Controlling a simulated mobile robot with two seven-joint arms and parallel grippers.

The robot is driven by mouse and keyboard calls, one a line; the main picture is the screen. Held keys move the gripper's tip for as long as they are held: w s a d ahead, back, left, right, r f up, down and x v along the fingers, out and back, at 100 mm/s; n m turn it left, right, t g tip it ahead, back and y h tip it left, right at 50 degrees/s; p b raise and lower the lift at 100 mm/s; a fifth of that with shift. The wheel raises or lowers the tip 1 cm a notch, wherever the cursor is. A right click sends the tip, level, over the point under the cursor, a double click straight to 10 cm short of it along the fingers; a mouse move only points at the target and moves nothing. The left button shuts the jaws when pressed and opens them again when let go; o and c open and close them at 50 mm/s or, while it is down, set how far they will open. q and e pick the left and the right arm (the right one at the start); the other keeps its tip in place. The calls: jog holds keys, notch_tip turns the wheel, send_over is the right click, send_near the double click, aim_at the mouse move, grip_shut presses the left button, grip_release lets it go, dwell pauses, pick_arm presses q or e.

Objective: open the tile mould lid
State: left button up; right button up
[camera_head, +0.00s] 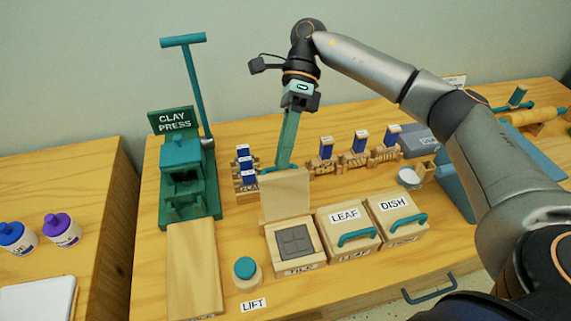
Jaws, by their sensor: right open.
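The tile mould (297,267) is a wooden box on the table, with a dark grey square plate marked in quarters inside. Its wooden lid (286,197) stands raised at the back of the box, so the inside shows. My right gripper (284,168) points down right at the lid's top edge, its long teal fingers reaching to about where the lid's teal handle is. The handle is mostly hidden there, and I cannot tell whether the fingers touch it. The right gripper is open. My left gripper is not in view.
Shut LEAF (346,217) and DISH (393,204) moulds with teal handles stand to the right. The green clay press (184,190) is at left, with a wooden board before it. A teal-topped knob (245,269) is in front. Blue-topped stamps (360,142) stand behind.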

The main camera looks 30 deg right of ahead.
jog(key=s+a+r, duration=0.2)
jog(key=s, duration=0.3)
jog(key=shift+s+a+r+b, duration=0.25)
jog(key=shift+a+r+b, duration=0.05)
jog(key=shift+r, duration=0.05)
dwell(0.3)
